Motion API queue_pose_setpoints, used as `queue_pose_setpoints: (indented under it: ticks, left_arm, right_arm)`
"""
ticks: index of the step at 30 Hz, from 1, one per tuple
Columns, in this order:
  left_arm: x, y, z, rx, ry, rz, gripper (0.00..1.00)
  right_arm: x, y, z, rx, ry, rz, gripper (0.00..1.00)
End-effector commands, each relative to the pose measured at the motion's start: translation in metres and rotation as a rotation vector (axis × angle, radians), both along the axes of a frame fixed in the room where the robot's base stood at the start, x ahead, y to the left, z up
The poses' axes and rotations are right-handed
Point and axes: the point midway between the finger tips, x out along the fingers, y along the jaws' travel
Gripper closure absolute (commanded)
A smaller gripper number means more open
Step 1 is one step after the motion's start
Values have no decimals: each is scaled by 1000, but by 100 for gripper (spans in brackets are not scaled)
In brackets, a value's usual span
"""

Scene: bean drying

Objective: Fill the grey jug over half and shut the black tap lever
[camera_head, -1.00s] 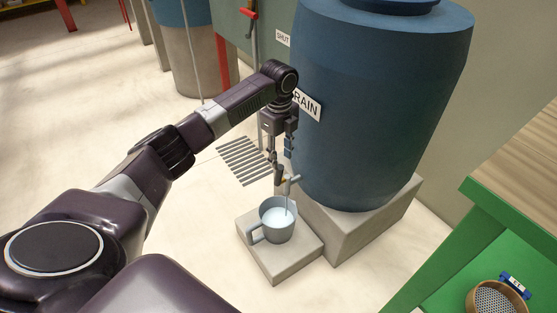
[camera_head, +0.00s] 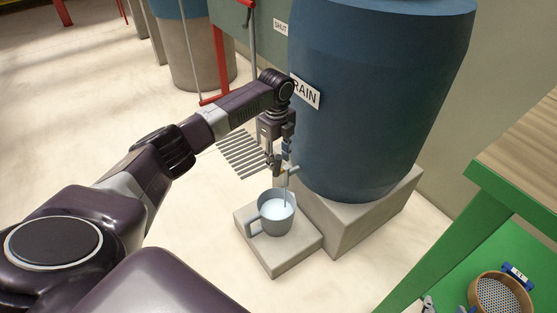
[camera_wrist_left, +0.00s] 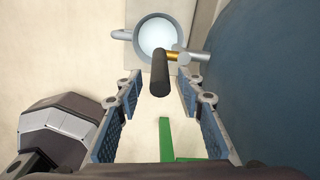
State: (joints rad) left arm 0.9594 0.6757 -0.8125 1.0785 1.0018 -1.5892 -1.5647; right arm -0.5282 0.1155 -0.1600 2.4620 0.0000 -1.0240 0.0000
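The grey jug (camera_head: 265,224) stands upright on a low stone block under the tap (camera_head: 292,170). Pale water shows inside it, its surface a little below the rim, and a thin stream runs from the tap into it. In the left wrist view the jug (camera_wrist_left: 137,35) is beyond the tap. The black tap lever (camera_wrist_left: 160,72) lies between the parted fingers of my left gripper (camera_wrist_left: 159,88), clear of both. My left gripper also shows in the head view (camera_head: 280,165), pointing down. My right gripper (camera_head: 446,306) is cut off at the bottom edge, its tips apart.
The large blue barrel (camera_head: 375,90) with a RAIN label stands on a concrete block (camera_head: 350,228) close to my left gripper. A green bench (camera_head: 470,220) with a sieve (camera_head: 500,298) is at right. A floor grate (camera_head: 240,152) lies behind; floor at left is clear.

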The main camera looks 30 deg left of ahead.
Motion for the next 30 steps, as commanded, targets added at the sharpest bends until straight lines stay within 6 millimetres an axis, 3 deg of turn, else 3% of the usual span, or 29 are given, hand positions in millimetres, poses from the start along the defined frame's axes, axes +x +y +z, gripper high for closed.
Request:
queue_pose_setpoints:
  ticks: [10, 20, 30]
  left_arm:
    - [0, 0, -2, 0, 0, 0, 65]
    - [0, 0, -2, 0, 1, 0, 100]
    - [0, 0, -2, 1, 1, 0, 100]
  right_arm:
    - [3, 1, 3, 4, -18, 1, 60]
    - [3, 1, 3, 4, -18, 1, 60]
    - [3, 1, 3, 3, -17, 0, 60]
